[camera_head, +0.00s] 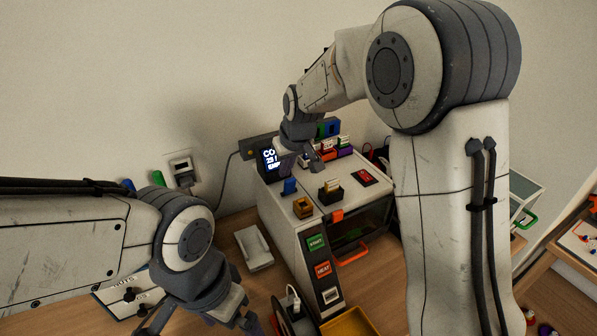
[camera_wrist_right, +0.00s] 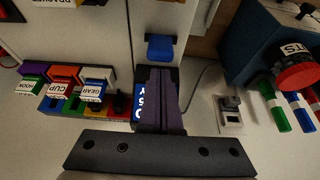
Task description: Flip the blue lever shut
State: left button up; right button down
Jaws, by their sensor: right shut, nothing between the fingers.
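The blue lever (camera_head: 289,186) stands up from the top of the printer-like machine (camera_head: 275,200), near its left edge. In the right wrist view the blue lever (camera_wrist_right: 160,47) is a rounded blue tab just beyond my fingertips. My right gripper (camera_head: 316,163) is above the machine top, behind and right of the lever in the head view. Its fingers (camera_wrist_right: 162,75) are together and empty; I cannot tell whether they touch the lever. My left gripper (camera_head: 200,322) hangs low at the bottom left, far from the lever and partly cut off by the frame edge.
A small screen (camera_head: 270,158) stands at the machine's back left. A wall socket (camera_head: 182,168) and a pale tray (camera_head: 254,248) lie to the left. A yellow bin (camera_head: 350,324) is in front.

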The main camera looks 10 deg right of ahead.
jog(key=shift+d+r+p, duration=0.2)
jog(key=shift+r+p, duration=0.1)
jog(key=shift+r, duration=0.05)
jog(key=shift+r+p, duration=0.4)
jog(key=shift+r, duration=0.1)
jog(key=shift+s+a+r, duration=0.1)
jog(key=shift+s+r, duration=0.05)
jog(key=shift+r, duration=0.15)
jog(key=s+p+v, duration=0.1)
jog(key=p+v, duration=0.4)
jog(key=v, duration=0.4)
jog(key=shift+d+f+p, duration=0.15)
jog(key=shift+d+p, duration=0.1)
jog(key=shift+p, duration=0.05)
jog(key=shift+s+a, duration=0.1)
jog(key=shift+s, duration=0.1)
